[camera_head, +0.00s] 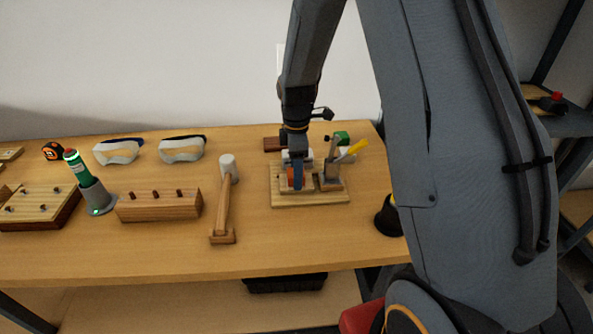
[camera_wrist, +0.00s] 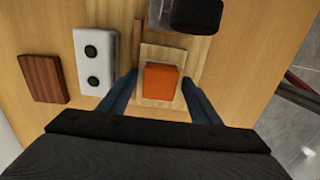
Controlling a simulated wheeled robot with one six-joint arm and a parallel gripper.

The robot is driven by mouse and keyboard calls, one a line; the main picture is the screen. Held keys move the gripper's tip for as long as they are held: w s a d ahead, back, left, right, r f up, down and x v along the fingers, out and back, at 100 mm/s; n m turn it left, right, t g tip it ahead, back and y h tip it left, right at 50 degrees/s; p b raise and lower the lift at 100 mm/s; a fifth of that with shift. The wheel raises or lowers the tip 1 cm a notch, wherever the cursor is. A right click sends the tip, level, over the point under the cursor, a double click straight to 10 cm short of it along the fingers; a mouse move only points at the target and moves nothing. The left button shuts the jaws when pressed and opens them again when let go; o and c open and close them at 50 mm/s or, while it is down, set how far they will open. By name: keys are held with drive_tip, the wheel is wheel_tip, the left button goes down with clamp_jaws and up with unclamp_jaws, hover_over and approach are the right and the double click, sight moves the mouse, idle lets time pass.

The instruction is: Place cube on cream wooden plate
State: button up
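The orange cube (camera_wrist: 161,82) shows in the wrist view over a small square cream wooden plate (camera_wrist: 163,54), and appears to rest on it. In the head view a sliver of the cube (camera_head: 291,179) shows beside my gripper (camera_head: 297,176), which is low over the wooden board (camera_head: 310,200). In the wrist view the two blue fingers of my gripper (camera_wrist: 161,98) stand wide apart, one on each side of the cube. A gap shows between each finger and the cube. The cube's underside is hidden.
A white block with two dark round spots (camera_wrist: 94,62) and a dark brown block (camera_wrist: 44,78) lie left of my fingers. A dark holder (camera_wrist: 186,14) stands close ahead. In the head view a mallet (camera_head: 223,200) and a pegged wooden block (camera_head: 160,205) lie to the left.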

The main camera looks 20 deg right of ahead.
wheel_tip(320, 180, up, 11)
drive_tip(key=b, duration=0.2)
drive_tip(key=s+f+m, duration=0.1)
drive_tip(key=s+m, duration=0.7)
drive_tip(key=s, duration=0.2)
drive_tip(key=s+f+m, duration=0.2)
drive_tip(key=s+m, duration=0.5)
drive_tip(key=s, duration=0.4)
drive_tip(key=shift+f+m+t, duration=0.25)
drive_tip(key=shift+m+t, duration=0.05)
drive_tip(key=shift+m, duration=0.1)
